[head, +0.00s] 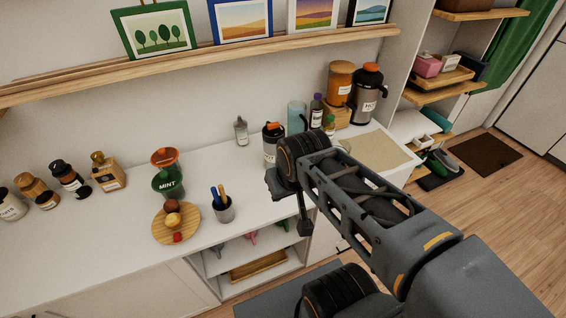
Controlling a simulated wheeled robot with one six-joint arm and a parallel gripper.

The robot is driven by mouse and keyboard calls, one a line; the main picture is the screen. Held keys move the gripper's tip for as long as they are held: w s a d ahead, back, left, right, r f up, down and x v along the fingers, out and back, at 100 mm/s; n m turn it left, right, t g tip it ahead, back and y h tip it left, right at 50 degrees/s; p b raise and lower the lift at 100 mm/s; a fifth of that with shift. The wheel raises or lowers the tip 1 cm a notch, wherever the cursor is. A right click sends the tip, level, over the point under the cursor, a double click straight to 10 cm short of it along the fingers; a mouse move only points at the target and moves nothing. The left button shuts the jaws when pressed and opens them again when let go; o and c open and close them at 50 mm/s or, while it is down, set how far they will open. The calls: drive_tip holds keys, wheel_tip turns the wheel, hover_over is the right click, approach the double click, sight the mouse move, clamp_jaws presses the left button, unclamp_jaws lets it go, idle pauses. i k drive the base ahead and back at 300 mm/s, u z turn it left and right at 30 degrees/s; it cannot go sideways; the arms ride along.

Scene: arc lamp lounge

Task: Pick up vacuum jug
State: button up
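A dark grey-brown vacuum jug (368,98) with an orange top, a black handle and a white label stands upright at the back right of the white counter, against the wall. A second dark bottle (269,150) with an orange and black lid and a white label stands nearer the middle, partly hidden by my arm. My gripper (305,226) hangs below the end of my arm, in front of the counter's edge and well apart from the jug. Only a small dark part of it shows, so its opening cannot be made out.
A tan mat (378,152) lies in front. A picture shelf (205,55) runs above. A round board (176,222) and pen cup (223,208) stand left.

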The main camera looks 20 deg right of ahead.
sight(270, 140)
drive_tip(key=k, duration=0.55)
drive_tip(key=z, duration=1.15)
drive_tip(key=i, duration=0.6)
drive_tip(key=u, duration=1.15)
drive_tip(key=i, duration=0.5)
drive_tip(key=u, duration=0.4)
drive_tip(key=k, duration=1)
drive_tip(key=z, duration=0.7)
drive_tip(key=i, duration=0.7)
drive_tip(key=z, duration=0.2)
